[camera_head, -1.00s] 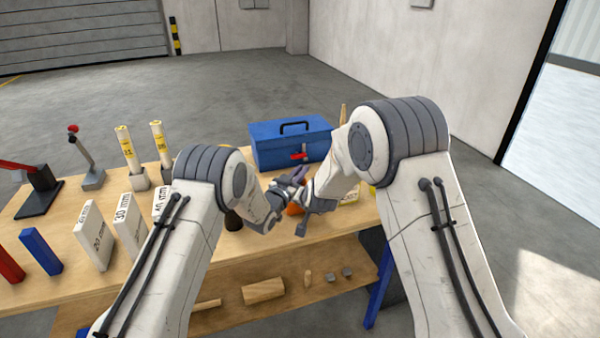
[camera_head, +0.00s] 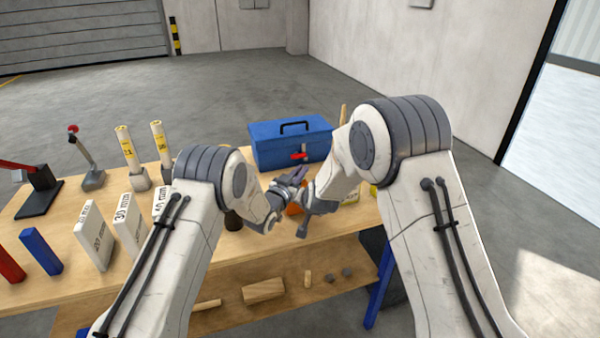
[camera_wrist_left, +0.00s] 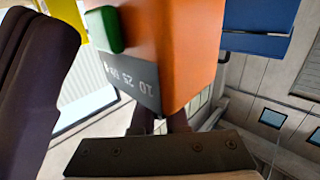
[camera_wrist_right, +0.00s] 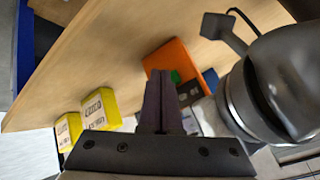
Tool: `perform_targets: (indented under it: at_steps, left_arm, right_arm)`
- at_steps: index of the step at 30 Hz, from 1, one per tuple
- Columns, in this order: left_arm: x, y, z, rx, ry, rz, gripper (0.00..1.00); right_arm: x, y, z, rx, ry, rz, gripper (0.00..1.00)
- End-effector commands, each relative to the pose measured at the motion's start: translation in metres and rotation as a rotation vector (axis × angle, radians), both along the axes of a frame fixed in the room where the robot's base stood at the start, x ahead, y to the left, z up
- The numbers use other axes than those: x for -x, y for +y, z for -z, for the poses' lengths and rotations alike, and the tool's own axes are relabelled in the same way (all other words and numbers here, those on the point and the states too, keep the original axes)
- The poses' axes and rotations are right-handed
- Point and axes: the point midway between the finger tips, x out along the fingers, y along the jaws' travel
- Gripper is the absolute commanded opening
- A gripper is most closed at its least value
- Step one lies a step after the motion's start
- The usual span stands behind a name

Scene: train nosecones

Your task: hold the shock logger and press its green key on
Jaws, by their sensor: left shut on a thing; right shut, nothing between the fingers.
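The shock logger (camera_wrist_left: 175,45) is an orange box with a dark face bearing numbers and a green key (camera_wrist_left: 103,30) that stands out from that face. My left gripper (camera_wrist_left: 160,122) is shut on the logger; its fingers are partly hidden behind it. In the head view the logger (camera_head: 293,210) is mostly hidden by my grippers above the bench. My right gripper (camera_wrist_right: 163,75) is shut and empty, its fingertips pointing towards the logger (camera_wrist_right: 170,55) close to the green key (camera_wrist_right: 176,77). I cannot tell whether they touch, or whether the key is pressed in.
A blue toolbox (camera_head: 265,150) stands at the bench's back. Yellow boxes (camera_wrist_right: 98,108) show in the right wrist view. A lower shelf (camera_head: 225,312) holds loose pieces.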

Motion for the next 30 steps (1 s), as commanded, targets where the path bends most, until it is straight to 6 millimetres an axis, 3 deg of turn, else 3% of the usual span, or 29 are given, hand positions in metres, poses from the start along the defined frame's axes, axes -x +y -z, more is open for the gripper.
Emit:
perform_targets:
  at_steps: [13, 30]
  left_arm:
    - [0.0, 0.0, -0.001, 0.001, -0.002, 0.0, 0.0]
    - [0.0, 0.0, -0.001, 0.001, -0.002, 0.0, 0.0]
  right_arm:
    - [0.008, -0.003, 0.0, 0.0, 0.0, 0.0, 0.0]
    - [0.058, -0.019, 0.0, -0.001, 0.0, 0.001, 0.0]
